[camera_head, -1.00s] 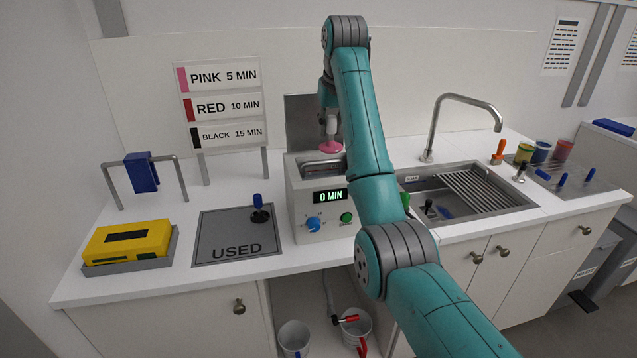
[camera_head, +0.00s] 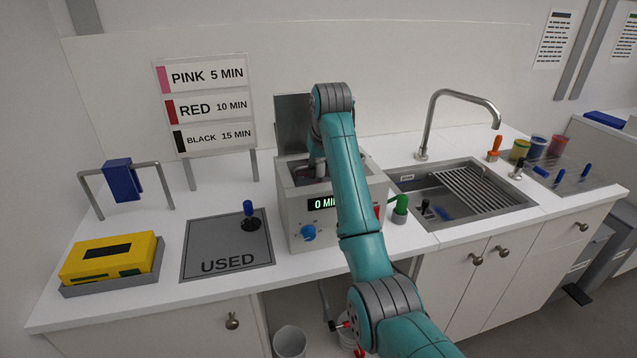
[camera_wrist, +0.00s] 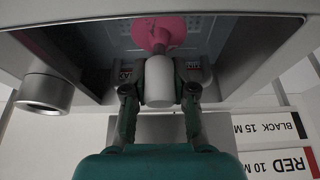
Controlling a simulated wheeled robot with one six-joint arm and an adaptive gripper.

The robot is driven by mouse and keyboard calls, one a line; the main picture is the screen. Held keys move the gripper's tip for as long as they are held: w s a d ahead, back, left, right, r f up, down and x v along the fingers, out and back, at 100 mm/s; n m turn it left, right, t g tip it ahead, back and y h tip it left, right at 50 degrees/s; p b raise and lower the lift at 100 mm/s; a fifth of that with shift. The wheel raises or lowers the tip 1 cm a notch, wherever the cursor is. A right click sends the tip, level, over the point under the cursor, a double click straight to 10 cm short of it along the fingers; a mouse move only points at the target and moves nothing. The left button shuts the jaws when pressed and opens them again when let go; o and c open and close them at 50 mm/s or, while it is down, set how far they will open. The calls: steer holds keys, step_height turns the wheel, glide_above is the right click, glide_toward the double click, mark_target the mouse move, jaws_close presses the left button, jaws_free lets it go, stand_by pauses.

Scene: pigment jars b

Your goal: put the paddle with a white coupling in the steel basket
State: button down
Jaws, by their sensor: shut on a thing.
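The paddle in my gripper (camera_wrist: 160,76) has a white coupling (camera_wrist: 160,88) and a round pink end (camera_wrist: 152,33). My fingers are shut on it from both sides at the coupling. In the head view my gripper (camera_head: 317,164) reaches down into the open top of the grey bath machine (camera_head: 296,207), whose display starts with 0. The paddle is hidden there. In the wrist view the pink end lies against or close to a dotted, perforated surface (camera_wrist: 100,38) inside the opening, which looks like the steel basket. I cannot tell whether they touch.
The bath's rim surrounds my gripper closely. A grey mat marked USED (camera_head: 205,250) holds a blue-handled black paddle (camera_head: 250,217). A green-handled thing (camera_head: 400,206) stands right of the machine, before the sink (camera_head: 425,190). A yellow box (camera_head: 110,257) sits at the left.

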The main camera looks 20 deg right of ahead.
mark_target(321, 176)
steer(key=shift+f, duration=2.2)
steer(key=shift+f, duration=0.15)
steer(key=c, duration=1)
jaws_free()
steer(key=shift+o, duration=0.2)
